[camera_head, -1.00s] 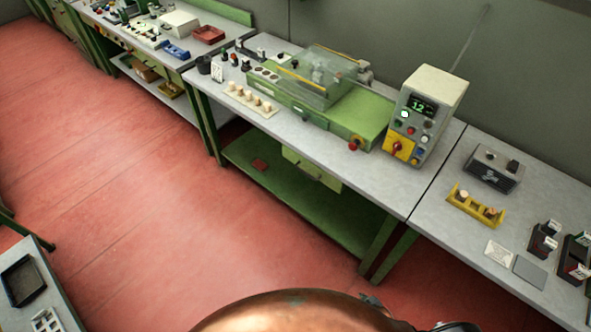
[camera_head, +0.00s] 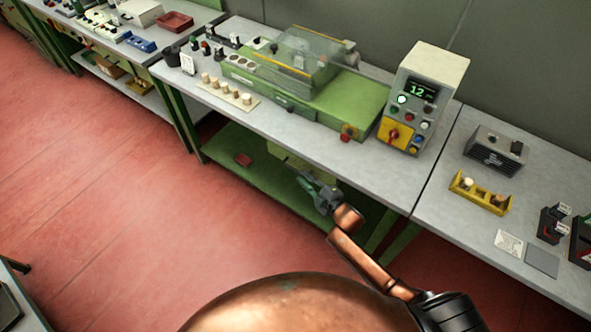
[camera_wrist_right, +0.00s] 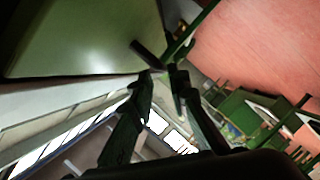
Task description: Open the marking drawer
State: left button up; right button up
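The green drawer (camera_head: 286,158) hangs under the middle workbench; my right gripper partly hides it in the head view. In the right wrist view a smooth green panel (camera_wrist_right: 85,38), seemingly the drawer front, fills the upper left. A dark bar handle (camera_wrist_right: 147,54) stands out from its edge. My right gripper (camera_head: 307,180) is in front of the drawer, below the bench top. In the right wrist view its fingertips (camera_wrist_right: 162,74) are a narrow gap apart, close to the handle's end. I cannot tell whether they touch it. My left gripper is not in view.
The workbench top (camera_head: 365,175) carries a green machine (camera_head: 350,105) and a control box (camera_head: 425,95) reading 12. A green lower shelf (camera_head: 235,145) with a small red item (camera_head: 243,160) lies beneath. Another table (camera_head: 455,215) adjoins at right.

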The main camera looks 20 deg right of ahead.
aim_at(295, 170)
jog(key=b+x, duration=0.1)
jog(key=x, duration=0.5)
jog(key=shift+w+a+f, duration=0.1)
jog(key=shift+a, duration=0.05)
grip_shut()
dwell(0.4)
